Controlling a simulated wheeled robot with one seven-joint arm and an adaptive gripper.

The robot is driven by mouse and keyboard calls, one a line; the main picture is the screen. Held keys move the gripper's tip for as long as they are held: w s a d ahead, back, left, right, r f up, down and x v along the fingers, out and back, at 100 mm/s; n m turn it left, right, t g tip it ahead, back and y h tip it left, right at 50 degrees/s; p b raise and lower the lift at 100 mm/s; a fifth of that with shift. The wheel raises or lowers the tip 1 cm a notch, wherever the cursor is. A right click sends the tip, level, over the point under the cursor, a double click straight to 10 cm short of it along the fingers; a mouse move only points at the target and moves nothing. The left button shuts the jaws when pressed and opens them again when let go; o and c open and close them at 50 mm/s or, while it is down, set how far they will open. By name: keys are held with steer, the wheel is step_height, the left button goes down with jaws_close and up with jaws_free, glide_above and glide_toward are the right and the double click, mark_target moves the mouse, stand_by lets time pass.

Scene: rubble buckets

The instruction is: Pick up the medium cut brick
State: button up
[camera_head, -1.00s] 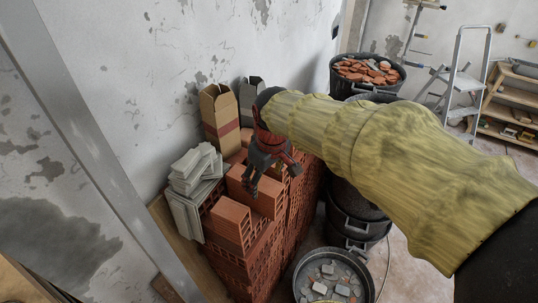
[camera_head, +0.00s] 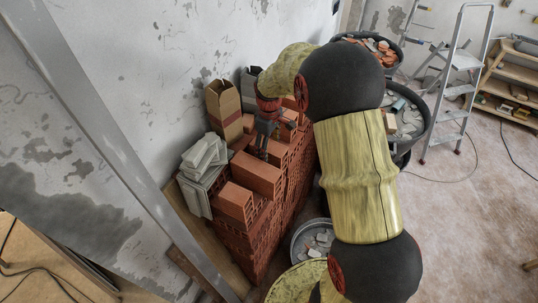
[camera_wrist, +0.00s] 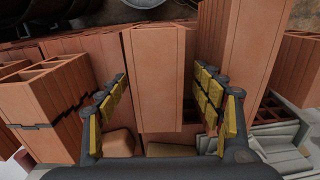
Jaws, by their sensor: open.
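Several orange cut bricks of different lengths lie on top of the brick stack. In the wrist view, a mid-length brick (camera_wrist: 156,70), which looks like the medium cut brick, lies between the fingers. My gripper (camera_wrist: 163,80) is open, with one yellow-padded finger on each side of it. I cannot tell whether the pads touch it. A longer brick (camera_wrist: 243,45) lies just right of the right finger; it also shows in the head view (camera_head: 257,176). In the head view my gripper (camera_head: 265,143) points down at the stack, hiding part of the middle brick.
A hollow brick (camera_wrist: 45,95) lies close left of the left finger. Grey slabs (camera_head: 204,165) and an open cardboard box (camera_head: 224,108) flank the stack by the wall. Rubble buckets (camera_head: 310,240) stand to its right. Open floor lies beyond, near a ladder (camera_head: 462,75).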

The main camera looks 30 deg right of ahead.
steer(key=shift+w+d+f+p, duration=0.15)
steer(key=shift+f+p, duration=0.3)
steer(key=shift+f, duration=2.05)
jaws_close()
steer(key=shift+w, duration=0.1)
